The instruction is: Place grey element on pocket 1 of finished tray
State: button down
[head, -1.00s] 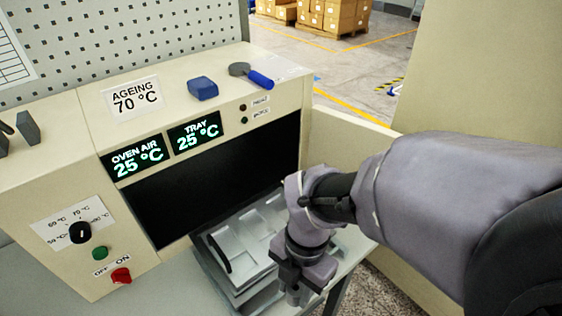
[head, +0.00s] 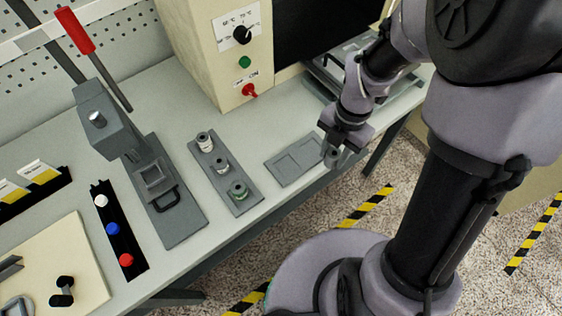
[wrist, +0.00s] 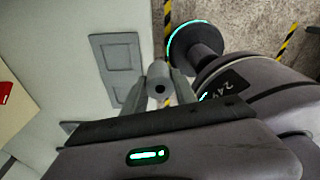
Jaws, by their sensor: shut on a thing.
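My gripper (head: 331,156) is shut on a grey element. In the wrist view the grey element (wrist: 158,80) is a small cylinder with a dark hole in its end, held between the two fingers. In the head view the element (head: 332,158) is small and partly hidden by the fingers. A flat grey tray (head: 284,168) with two square pockets lies on the bench, apparently the finished tray. It also shows in the wrist view (wrist: 118,58). My gripper is at its right end in the head view, seemingly above it. Both pockets look empty. No pocket number is readable.
A grey holder (head: 228,178) with several spindles stands left of the tray. Left of it are a red-handled press (head: 160,185) and a black rack (head: 118,240) of coloured knobs. The oven (head: 225,50) and its slotted tray (head: 345,65) are behind. The bench's front edge is close.

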jog(key=a, duration=0.3)
jog(key=w+a+b, duration=0.1)
jog(key=a, duration=0.2)
jog(key=w+a+f, duration=0.1)
jog(key=a, duration=0.3)
jog(key=shift+a+b, duration=0.1)
jog(key=shift+b, duration=0.3)
jog(key=shift+a+f+b, duration=0.25)
jog(key=shift+f+b, duration=0.35)
jog(key=shift+f, duration=0.45)
jog(key=shift+a+f+b, duration=0.25)
jog(key=shift+f+b, duration=0.35)
jog(key=shift+f, duration=0.4)
jog(key=c, duration=1)
grip_release()
jog(key=shift+r, duration=0.1)
